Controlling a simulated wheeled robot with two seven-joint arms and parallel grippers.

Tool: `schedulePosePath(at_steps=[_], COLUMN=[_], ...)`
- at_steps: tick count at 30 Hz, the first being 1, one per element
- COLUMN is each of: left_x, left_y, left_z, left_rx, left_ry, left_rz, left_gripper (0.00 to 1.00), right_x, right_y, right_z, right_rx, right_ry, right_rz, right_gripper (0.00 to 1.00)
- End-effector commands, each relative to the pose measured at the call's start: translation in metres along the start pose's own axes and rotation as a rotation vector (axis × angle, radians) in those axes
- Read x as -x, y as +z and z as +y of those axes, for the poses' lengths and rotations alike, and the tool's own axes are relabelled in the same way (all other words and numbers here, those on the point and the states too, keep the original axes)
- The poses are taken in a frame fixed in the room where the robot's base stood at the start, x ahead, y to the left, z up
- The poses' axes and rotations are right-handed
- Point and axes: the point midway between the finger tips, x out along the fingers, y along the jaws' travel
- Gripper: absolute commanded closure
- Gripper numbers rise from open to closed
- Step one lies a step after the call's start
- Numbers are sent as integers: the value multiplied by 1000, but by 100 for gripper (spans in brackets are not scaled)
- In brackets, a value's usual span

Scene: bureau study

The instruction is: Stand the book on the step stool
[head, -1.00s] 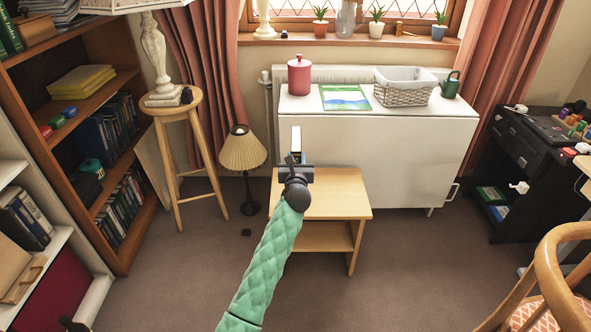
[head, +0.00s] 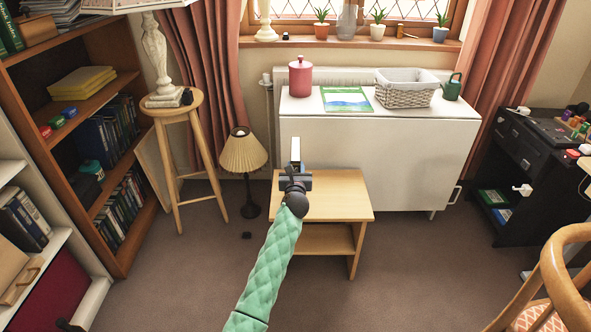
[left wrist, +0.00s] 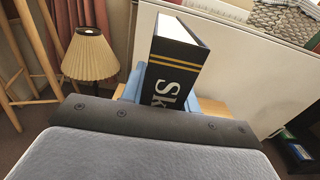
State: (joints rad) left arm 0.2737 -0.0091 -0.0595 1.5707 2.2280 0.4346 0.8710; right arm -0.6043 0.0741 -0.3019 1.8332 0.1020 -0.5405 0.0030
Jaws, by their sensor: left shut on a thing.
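The book (head: 295,148) is dark with pale page edges and stands upright in my left gripper (head: 295,175). In the left wrist view the book (left wrist: 176,62) shows a dark spine with yellow stripes and white letters, between blue fingers. My left gripper (left wrist: 165,92) is shut on it. The step stool (head: 340,195) is a light wooden two-level piece. The book and gripper appear over its top, toward the back left. The gripper hides the book's lower end, so I cannot tell whether it touches the stool. My right gripper is not in view.
A pleated-shade lamp (head: 243,152) stands left of the stool, near a tall wooden stool (head: 182,110). A white cabinet (head: 400,150) stands close behind. The stool top's right part is bare. A wooden chair (head: 560,265) is at the lower right.

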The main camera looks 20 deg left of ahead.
Motion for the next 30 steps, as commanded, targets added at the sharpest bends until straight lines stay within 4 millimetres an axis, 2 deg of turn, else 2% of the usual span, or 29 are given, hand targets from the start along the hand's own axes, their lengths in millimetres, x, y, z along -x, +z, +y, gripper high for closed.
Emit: schedulePosePath(at_steps=[7,8,11,22,26,30], left_x=[0,0,0,1,14,36], left_y=[0,-2,-1,1,1,0], left_z=[0,0,0,0,0,0], left_rx=[1,0,0,0,0,1], left_ry=[0,0,0,0,0,0], left_rz=[-3,0,0,0,0,2], left_gripper=[100,67,48,47,47,47], right_x=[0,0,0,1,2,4], right_y=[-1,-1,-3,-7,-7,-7], right_z=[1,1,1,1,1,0], right_rx=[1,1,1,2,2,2], right_ry=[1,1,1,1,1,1], right_rz=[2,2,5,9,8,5], right_gripper=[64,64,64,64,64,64])
